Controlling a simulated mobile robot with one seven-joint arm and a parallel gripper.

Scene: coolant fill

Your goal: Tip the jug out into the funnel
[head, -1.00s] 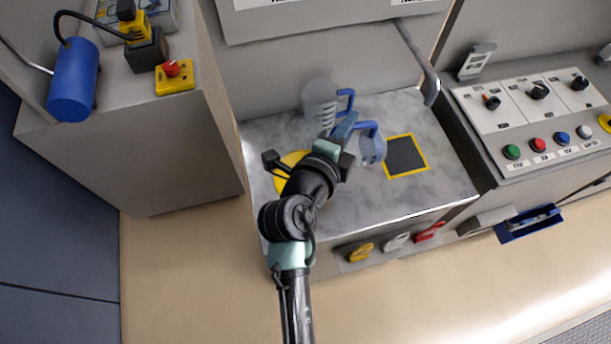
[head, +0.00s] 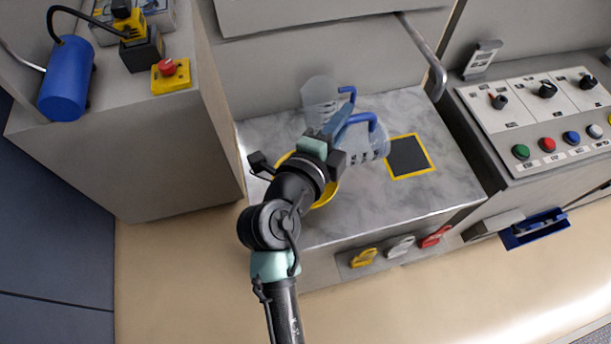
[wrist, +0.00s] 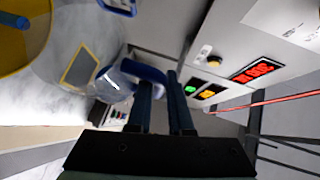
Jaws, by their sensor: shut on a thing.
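My gripper (head: 338,130) is shut on the blue handle (head: 362,120) of a clear jug (head: 370,147). The held jug looks tilted well over, its scale marks running sideways, and it is above the counter. In the wrist view the blue handle (wrist: 146,72) is at the fingers and part of the clear jug (wrist: 112,88) shows beside them. The yellow funnel (head: 326,196) is left of the jug, largely hidden under my wrist. A yellow rim (wrist: 22,66) shows at the wrist view's upper left. I cannot tell whether any liquid is flowing.
A second clear jug (head: 318,92) with a blue handle stands behind on the marble counter (head: 440,185). A yellow-edged dark square (head: 409,157) lies right of the held jug. A bent grey bar (head: 425,55) and a button panel (head: 540,115) are at the right.

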